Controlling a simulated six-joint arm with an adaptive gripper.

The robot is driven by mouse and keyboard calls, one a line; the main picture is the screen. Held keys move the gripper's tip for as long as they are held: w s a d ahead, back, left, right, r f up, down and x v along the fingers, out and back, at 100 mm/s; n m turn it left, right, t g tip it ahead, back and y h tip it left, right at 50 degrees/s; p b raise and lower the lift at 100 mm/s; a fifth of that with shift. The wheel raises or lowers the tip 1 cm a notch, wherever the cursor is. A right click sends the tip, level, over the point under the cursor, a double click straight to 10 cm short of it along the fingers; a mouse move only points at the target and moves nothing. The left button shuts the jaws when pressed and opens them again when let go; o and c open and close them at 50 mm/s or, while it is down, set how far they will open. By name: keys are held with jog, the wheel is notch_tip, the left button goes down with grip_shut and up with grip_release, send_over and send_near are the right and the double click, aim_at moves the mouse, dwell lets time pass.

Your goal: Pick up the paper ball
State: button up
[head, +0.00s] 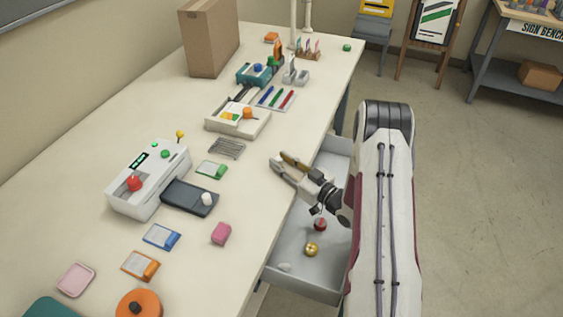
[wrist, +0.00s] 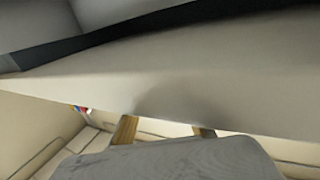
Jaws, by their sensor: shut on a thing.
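A small whitish lump (head: 284,267) lies at the near end of the open drawer in the head view; it is too small to tell whether it is the paper ball. My gripper (head: 281,166) is over the table's right edge, beside the drawer and well above and beyond that lump. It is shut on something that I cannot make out. In the wrist view two brown finger parts (wrist: 165,131) show apart, with a grey rounded shape in front hiding what lies between them.
The open drawer (head: 329,287) also holds a red item (head: 320,224) and a yellow round item (head: 311,249). On the table (head: 95,130) are a white machine (head: 125,195), a dark pad (head: 183,200), a pink block (head: 221,233) and a green card (head: 211,170).

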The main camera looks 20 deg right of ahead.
jog(key=shift+r, duration=4.9)
jog(key=shift+c, duration=0.2)
